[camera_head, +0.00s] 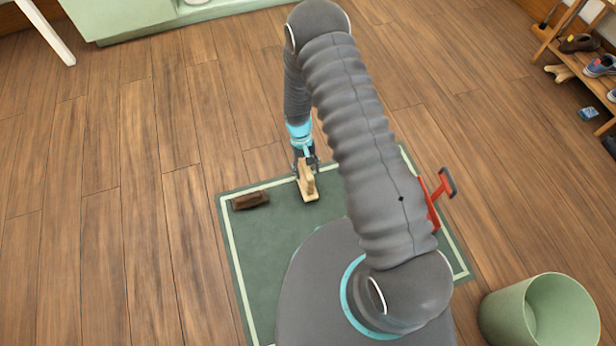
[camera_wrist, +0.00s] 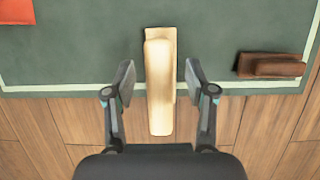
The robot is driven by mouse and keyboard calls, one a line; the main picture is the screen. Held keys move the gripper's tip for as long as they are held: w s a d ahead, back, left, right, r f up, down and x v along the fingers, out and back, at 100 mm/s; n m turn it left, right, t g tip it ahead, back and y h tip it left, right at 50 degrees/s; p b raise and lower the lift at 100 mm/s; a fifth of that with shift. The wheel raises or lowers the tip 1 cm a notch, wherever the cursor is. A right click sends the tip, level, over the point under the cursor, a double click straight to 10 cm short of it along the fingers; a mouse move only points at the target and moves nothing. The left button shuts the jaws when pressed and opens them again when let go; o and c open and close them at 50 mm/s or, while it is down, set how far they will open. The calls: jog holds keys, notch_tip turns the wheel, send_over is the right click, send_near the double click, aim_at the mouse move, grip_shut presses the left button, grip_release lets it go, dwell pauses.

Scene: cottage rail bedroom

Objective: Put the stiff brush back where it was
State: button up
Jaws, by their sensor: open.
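A pale wooden piece (camera_head: 308,184), a block with a raised bar, is at the rug's far edge; it also shows in the wrist view (camera_wrist: 159,85). A dark brown brush-like block (camera_head: 250,200) lies on the rug to its left, and shows at right in the wrist view (camera_wrist: 270,66). I cannot tell by looks which is the stiff brush; no bristles show clearly. My gripper (camera_head: 306,163) is open, with one finger on each side of the pale piece. In the wrist view, gaps show between it and both fingers (camera_wrist: 159,76).
The green rug (camera_head: 262,248) has a pale border. A red object with a dark grip (camera_head: 437,195) stands at its right edge. A pale green bin (camera_head: 500,318) is at lower right. A shoe rack (camera_head: 575,62) stands at upper right. Wood floor at left is clear.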

jog(key=v, duration=0.7)
jog(key=shift+r, duration=0.15)
jog(key=s+d+r+m+t+y, duration=0.15)
jog(key=d+r, duration=0.25)
jog(key=r, duration=1.1)
jog(key=d+r+t, duration=0.3)
jog(key=r, duration=1.2)
jog(key=s+d+r+m+t, duration=0.1)
jog(key=s+d+r+t, duration=0.1)
jog(key=s+d+r, duration=0.2)
jog(key=s+d+r+t, duration=0.3)
jog(key=s+r, duration=0.8)
jog(key=s, duration=0.4)
jog(key=shift+s+d+r+m, duration=0.25)
jog(key=shift+s+d+m, duration=0.1)
jog(key=shift+s, duration=0.05)
jog(key=shift+s+r, duration=0.2)
jog(key=shift+s, duration=0.1)
